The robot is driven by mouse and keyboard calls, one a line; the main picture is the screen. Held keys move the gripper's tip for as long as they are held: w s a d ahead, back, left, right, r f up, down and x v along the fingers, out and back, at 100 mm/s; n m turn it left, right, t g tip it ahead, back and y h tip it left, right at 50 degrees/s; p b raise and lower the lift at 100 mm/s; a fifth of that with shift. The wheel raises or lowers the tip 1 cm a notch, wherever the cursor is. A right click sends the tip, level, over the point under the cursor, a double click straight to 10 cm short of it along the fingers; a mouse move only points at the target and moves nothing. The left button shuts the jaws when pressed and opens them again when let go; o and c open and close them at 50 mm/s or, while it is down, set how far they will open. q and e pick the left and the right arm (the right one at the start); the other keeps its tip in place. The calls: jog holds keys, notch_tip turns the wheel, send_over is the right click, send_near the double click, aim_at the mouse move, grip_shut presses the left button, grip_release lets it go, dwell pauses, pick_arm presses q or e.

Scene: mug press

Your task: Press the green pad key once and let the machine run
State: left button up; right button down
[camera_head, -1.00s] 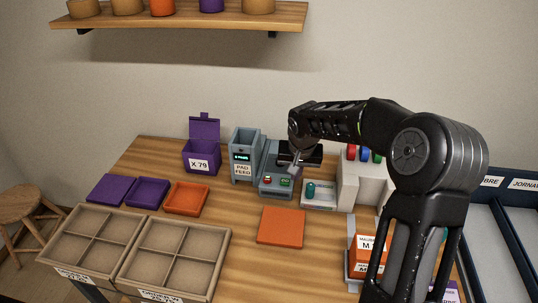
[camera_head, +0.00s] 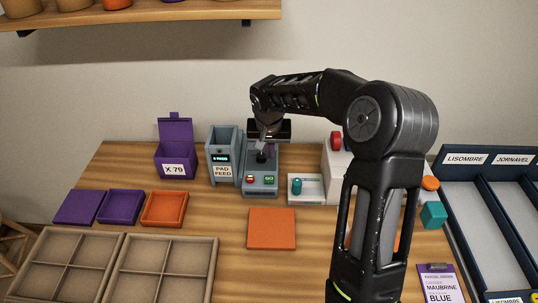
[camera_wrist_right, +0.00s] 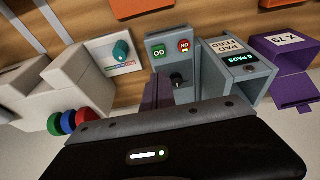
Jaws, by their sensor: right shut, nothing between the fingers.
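The grey press machine (camera_head: 260,188) stands on the wooden table, with a red key (camera_head: 250,178) and a green key marked GO (camera_head: 269,180) on its front panel. In the right wrist view the green key (camera_wrist_right: 159,51) is uncovered, beside the red key (camera_wrist_right: 184,46). My left gripper is not in view.
A white box with a teal knob (camera_head: 297,186) stands right of the press, before a taller white block (camera_head: 337,163) with coloured discs. A purple X 79 bin (camera_head: 175,152) stands at left. An orange mat (camera_head: 271,229) lies in front. My right arm covers the right side.

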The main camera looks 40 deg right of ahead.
aim_at(269, 178)
jog(key=b+x, duration=0.1)
jog(key=x, duration=0.2)
jog(key=b+x, duration=0.1)
jog(key=x, duration=0.3)
jog(key=b+x, duration=0.2)
jog(key=x, duration=0.2)
jog(key=shift+s+a+f, duration=0.15)
jog(key=shift+s+a, duration=0.1)
jog(key=shift+s, duration=0.1)
jog(key=shift+f, duration=0.5)
